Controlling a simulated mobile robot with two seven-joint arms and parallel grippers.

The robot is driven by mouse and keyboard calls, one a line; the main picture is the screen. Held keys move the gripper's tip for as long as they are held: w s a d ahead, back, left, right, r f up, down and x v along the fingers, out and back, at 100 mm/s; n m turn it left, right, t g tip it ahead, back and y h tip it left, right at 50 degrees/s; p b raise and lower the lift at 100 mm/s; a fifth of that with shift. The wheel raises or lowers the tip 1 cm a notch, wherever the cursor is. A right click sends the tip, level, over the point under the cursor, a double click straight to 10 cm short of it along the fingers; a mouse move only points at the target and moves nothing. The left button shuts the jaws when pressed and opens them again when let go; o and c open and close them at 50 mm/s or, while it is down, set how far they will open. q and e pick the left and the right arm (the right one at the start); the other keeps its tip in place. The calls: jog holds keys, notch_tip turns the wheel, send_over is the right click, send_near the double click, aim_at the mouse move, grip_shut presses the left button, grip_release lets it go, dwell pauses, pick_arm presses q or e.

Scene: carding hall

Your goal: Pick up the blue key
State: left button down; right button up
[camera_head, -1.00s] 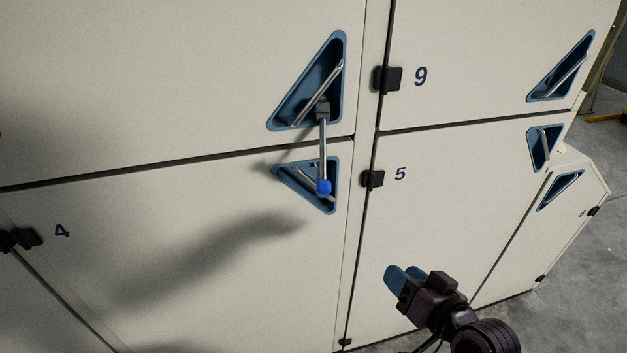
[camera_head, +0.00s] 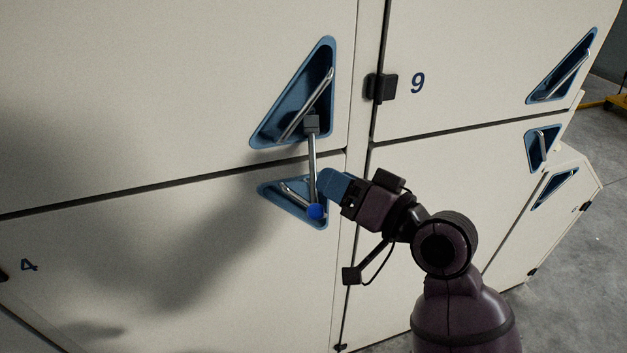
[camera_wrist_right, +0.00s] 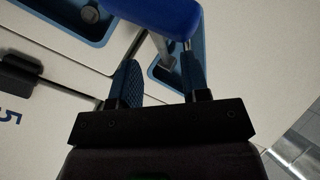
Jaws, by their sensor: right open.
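The blue key (camera_head: 312,170) hangs from the upper triangular handle recess (camera_head: 262,137) by a dark grey block. Its metal shaft points down and ends in a round blue knob in front of the lower recess (camera_head: 270,189). The blue knob also shows large and close at the top of the right wrist view (camera_wrist_right: 165,14). My right gripper (camera_head: 330,184) is beside the shaft, right of it and just above the knob. In the wrist view its blue fingers (camera_wrist_right: 160,75) are apart, with the knob beyond their tips. Contact cannot be told. My left gripper is not in view.
Cream cabinet doors fill the view, with a black latch (camera_head: 380,87) beside the number 9. More blue handle recesses (camera_head: 535,165) are at the right. Grey floor (camera_head: 590,240) is open at the right, with a yellow object (camera_head: 595,104) far back.

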aim_at(313, 166)
jog(key=shift+x, duration=2.6)
jog(key=shift+r, duration=0.1)
jog(key=shift+c, duration=0.2)
grip_shut()
